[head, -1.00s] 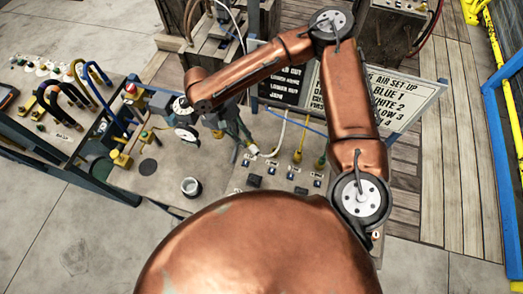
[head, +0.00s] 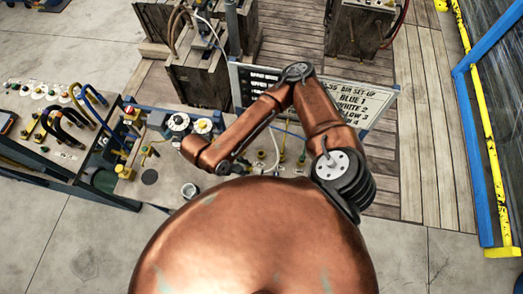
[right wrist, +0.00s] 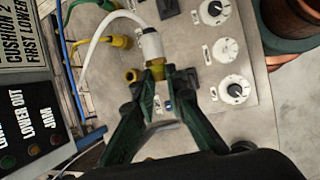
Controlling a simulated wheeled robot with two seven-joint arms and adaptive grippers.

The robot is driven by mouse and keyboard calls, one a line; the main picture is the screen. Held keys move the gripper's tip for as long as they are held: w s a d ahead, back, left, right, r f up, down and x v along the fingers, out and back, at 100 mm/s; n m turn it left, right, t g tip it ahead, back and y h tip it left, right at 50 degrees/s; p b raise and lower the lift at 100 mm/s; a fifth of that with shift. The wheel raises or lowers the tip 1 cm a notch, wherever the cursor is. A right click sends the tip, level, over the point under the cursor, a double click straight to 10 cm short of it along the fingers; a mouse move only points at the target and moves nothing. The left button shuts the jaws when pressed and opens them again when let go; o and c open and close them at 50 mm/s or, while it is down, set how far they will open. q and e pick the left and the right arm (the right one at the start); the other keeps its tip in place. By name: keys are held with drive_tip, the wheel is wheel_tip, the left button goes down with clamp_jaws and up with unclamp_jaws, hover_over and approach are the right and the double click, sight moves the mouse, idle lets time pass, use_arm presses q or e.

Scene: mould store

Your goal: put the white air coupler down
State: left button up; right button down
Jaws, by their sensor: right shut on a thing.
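The white air coupler (right wrist: 152,45) is a pale cylinder at the end of a curved white hose (right wrist: 98,35) in the right wrist view. My right gripper (right wrist: 157,72) has dark green fingers, shut on the coupler's lower end. The grey panel (right wrist: 190,135) lies behind the coupler. I cannot tell whether the coupler touches it. In the head view, my copper right arm hides the gripper and coupler; part of the white hose (head: 274,150) shows. My left gripper is not in view.
White dials (right wrist: 226,51) sit right of the gripper on the panel. A yellow coupler with its hose (right wrist: 118,41) is close on the left. A set-up board (head: 355,100) stands behind the panel.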

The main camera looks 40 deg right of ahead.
drive_tip(key=shift+w+d+f, duration=1.5)
drive_tip(key=shift+d+f, duration=0.2)
drive_tip(key=shift+f, duration=0.4)
drive_tip(key=shift+w+d+f, duration=1.5)
drive_tip(key=shift+d+f, duration=0.25)
drive_tip(key=shift+f, duration=0.4)
drive_tip(key=shift+w+d+f, duration=1.5)
drive_tip(key=shift+d+f, duration=0.2)
drive_tip(key=shift+f, duration=0.4)
drive_tip(key=shift+f, duration=0.15)
drive_tip(key=shift+f, duration=0.35)
drive_tip(key=shift+f, duration=0.1)
drive_tip(key=c, duration=2)
unclamp_jaws()
drive_tip(key=shift+o, duration=0.2)
